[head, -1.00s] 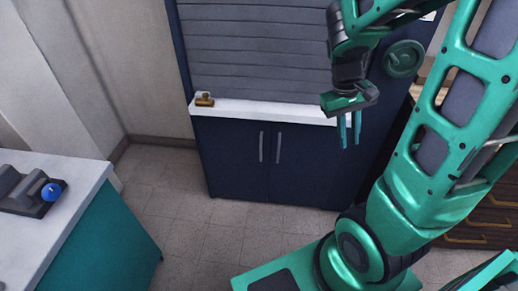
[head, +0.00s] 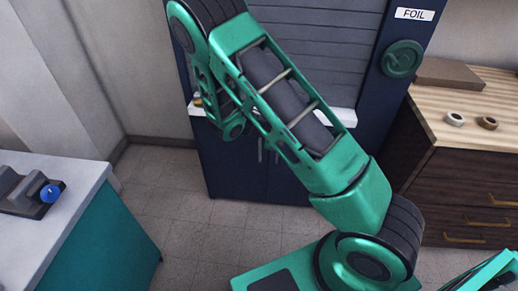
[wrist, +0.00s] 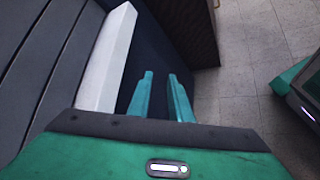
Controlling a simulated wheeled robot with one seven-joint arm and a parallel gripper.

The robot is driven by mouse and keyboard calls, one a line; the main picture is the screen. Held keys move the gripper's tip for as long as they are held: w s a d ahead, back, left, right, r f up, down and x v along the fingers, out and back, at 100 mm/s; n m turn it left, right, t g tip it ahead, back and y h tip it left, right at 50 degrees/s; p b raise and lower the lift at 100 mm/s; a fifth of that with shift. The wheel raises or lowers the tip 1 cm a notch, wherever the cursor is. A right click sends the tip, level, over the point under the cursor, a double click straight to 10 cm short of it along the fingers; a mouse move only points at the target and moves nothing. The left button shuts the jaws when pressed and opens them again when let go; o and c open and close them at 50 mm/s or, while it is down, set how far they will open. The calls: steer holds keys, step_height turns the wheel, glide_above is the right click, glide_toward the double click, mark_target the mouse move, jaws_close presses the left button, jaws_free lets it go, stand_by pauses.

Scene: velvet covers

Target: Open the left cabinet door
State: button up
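The dark navy cabinet has two lower doors under a white ledge. The left cabinet door (head: 232,170) looks shut in the head view, and part of its thin upright handle (head: 260,150) shows beside my arm. The right door (head: 283,186) is partly covered by my arm. My gripper is hidden behind my arm in the head view. In the wrist view my gripper (wrist: 163,95) has two teal fingers apart with nothing between them. They point along the navy cabinet front, beside the white ledge (wrist: 108,60).
A grey slatted shutter (head: 330,40) stands above the ledge. A wooden-topped drawer unit (head: 465,190) is at the right. A teal counter with a pale top (head: 75,175) is at the left. Tiled floor (head: 185,215) in front of the cabinet is clear.

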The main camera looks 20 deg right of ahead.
steer(key=w+a+f+n+t+h, duration=0.3)
steer(key=w+a+f+n+t, duration=0.4)
steer(key=f+n, duration=0.2)
steer(key=n+t+y, duration=0.3)
steer(key=n+t, duration=0.4)
steer(key=n, duration=0.3)
glide_toward(260, 147)
steer(key=w, duration=0.1)
steer(key=x, duration=0.6)
steer(key=f+x, duration=0.1)
steer(key=x, duration=0.3)
steer(key=shift+s+d, duration=0.1)
steer(key=shift+d, duration=0.05)
jaws_close()
